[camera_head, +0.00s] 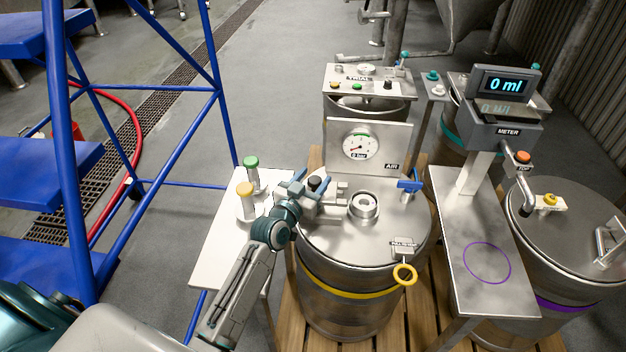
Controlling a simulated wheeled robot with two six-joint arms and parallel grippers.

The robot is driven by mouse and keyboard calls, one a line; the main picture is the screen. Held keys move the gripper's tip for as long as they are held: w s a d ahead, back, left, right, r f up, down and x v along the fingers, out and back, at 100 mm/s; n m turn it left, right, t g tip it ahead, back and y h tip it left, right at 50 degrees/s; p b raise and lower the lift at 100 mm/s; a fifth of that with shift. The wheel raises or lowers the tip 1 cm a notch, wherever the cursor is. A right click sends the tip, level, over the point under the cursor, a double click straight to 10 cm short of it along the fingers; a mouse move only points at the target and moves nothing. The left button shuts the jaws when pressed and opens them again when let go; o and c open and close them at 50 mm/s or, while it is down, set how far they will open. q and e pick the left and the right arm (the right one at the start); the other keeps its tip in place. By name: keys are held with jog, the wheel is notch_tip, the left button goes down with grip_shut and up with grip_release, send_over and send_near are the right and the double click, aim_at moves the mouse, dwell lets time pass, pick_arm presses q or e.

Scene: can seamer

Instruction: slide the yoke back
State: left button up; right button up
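A metal drum (360,247) with a yellow band stands at centre. On its lid are a round silver fitting (363,207) and a silver sliding bracket, seemingly the yoke (330,212), just left of the fitting. A black knob (314,183) stands at the bracket's far left side. My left gripper (308,187) reaches in over the lid's left edge, its blue-grey fingers around or beside the knob. Whether they touch or grip it cannot be told. My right gripper is not in view.
An upright air gauge panel (370,150) stands behind the lid; a blue-handled valve (410,186) is at its right. A metre stand (500,125) is at right.

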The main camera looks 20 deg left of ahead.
pick_arm(q)
jog(key=shift+r, duration=0.1)
jog(key=shift+r, duration=0.3)
notch_tip(320, 180, up, 3)
jog(key=shift+f+p, duration=0.1)
jog(key=shift+p, duration=0.2)
jog(key=s+d+r+b, duration=0.1)
jog(key=s+d+b, duration=0.2)
jog(key=s, duration=1.2)
jog(key=shift+d+r, duration=0.2)
jog(key=shift+d, duration=1.15)
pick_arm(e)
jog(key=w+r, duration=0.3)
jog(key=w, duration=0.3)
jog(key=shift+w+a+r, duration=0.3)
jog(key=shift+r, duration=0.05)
pick_arm(q)
jog(key=shift+f, duration=0.1)
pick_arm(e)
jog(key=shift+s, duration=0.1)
